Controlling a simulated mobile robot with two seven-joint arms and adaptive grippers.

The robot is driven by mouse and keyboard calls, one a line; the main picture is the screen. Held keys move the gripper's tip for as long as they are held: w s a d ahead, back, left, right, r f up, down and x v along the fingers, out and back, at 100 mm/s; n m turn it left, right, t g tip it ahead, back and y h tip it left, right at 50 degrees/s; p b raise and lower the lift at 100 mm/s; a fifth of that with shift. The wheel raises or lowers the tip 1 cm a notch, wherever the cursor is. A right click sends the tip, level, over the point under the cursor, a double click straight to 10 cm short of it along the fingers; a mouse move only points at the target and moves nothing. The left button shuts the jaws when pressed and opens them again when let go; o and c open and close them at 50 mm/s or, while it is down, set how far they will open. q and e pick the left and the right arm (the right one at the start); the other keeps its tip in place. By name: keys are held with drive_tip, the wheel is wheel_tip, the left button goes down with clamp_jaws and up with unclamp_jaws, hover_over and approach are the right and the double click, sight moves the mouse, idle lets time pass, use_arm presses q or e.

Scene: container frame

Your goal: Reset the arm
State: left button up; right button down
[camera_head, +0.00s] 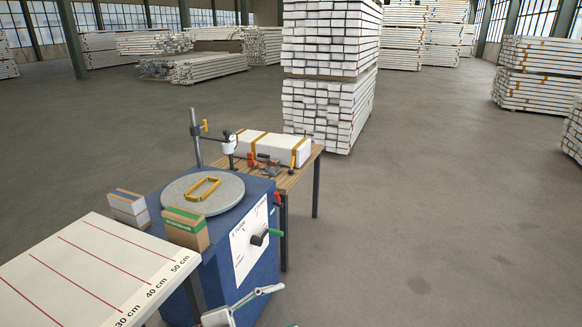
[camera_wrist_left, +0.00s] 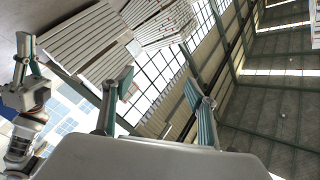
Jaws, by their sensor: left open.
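My left gripper (camera_wrist_left: 163,88) is open and empty in the left wrist view, its two green-padded fingers wide apart. A second gripper with green pads (camera_wrist_left: 28,62) shows at the left edge of that view, apparently my right one; its opening is unclear. In the head view, a grey gripper part (camera_head: 240,306) reaches in at the bottom edge, in front of the blue machine; I cannot tell which arm it belongs to. A yellow frame (camera_head: 203,188) lies flat on the round grey disc (camera_head: 175,207) on top of the blue machine (camera_head: 222,268).
A measuring table (camera_head: 85,262) stands at lower left. Boxes (camera_head: 187,229) (camera_head: 128,208) sit beside the disc. Tall stacks (camera_head: 328,105) stand beyond. The floor at right is clear.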

use_arm(q)
drive_tip(key=s+a+f+n+t+y, duration=0.3)
drive_tip(key=s+a+f+n+y, duration=1.1)
drive_tip(key=s+a+f+n, duration=0.3)
wheel_tip(320, 180, down, 2)
drive_tip(key=shift+a+f+n+t+y, duration=0.1)
drive_tip(key=shift+a+n+t+y, duration=0.2)
drive_tip(key=shift+n+y, duration=0.15)
drive_tip(key=shift+s, duration=0.1)
